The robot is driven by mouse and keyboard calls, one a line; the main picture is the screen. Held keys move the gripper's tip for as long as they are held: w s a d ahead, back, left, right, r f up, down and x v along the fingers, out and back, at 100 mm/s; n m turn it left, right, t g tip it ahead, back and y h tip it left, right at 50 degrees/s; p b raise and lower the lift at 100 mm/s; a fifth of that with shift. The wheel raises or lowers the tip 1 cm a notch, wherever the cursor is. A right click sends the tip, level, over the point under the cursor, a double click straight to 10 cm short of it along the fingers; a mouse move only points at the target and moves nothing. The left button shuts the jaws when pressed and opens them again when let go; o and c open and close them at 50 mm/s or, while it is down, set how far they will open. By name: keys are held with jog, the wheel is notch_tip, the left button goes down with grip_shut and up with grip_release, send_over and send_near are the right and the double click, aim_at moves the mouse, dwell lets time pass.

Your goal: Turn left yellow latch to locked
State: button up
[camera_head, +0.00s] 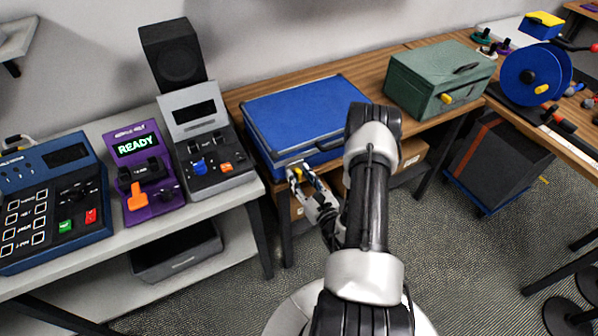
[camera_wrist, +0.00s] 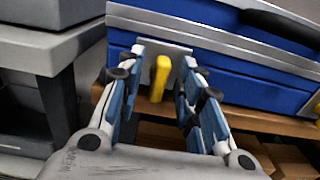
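The blue case (camera_head: 305,108) lies closed on the wooden bench, with a silver rim. Its left yellow latch (camera_wrist: 160,78) stands upright on a metal plate on the case's front face. It also shows in the head view (camera_head: 297,174), partly covered by my gripper. My gripper (camera_wrist: 160,72) is open, with one finger on each side of the latch. A gap shows between the latch and the fingers, so neither looks to be touching it. The right latch of the case is hidden behind my arm in the head view.
A dark case handle (camera_wrist: 285,30) sits right of the latch. A grey bench (camera_wrist: 45,45) stands close on the left, carrying a grey device (camera_head: 205,145) and a purple device (camera_head: 145,175). A green box (camera_head: 435,80) with a yellow latch stands to the right.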

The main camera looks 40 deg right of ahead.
jog(key=shift+s, duration=0.1)
jog(key=shift+c, duration=0.3)
grip_shut()
dwell(0.4)
jog(key=m, duration=0.4)
jog(key=shift+m+p, duration=0.3)
jog(key=shift+p, duration=0.1)
jog(key=m, duration=0.4)
jog(key=shift+d, duration=0.15)
jog(key=m+p, duration=0.1)
jog(key=m, duration=0.4)
jog(key=shift+f, duration=0.15)
jog(key=shift+m, duration=2.1)
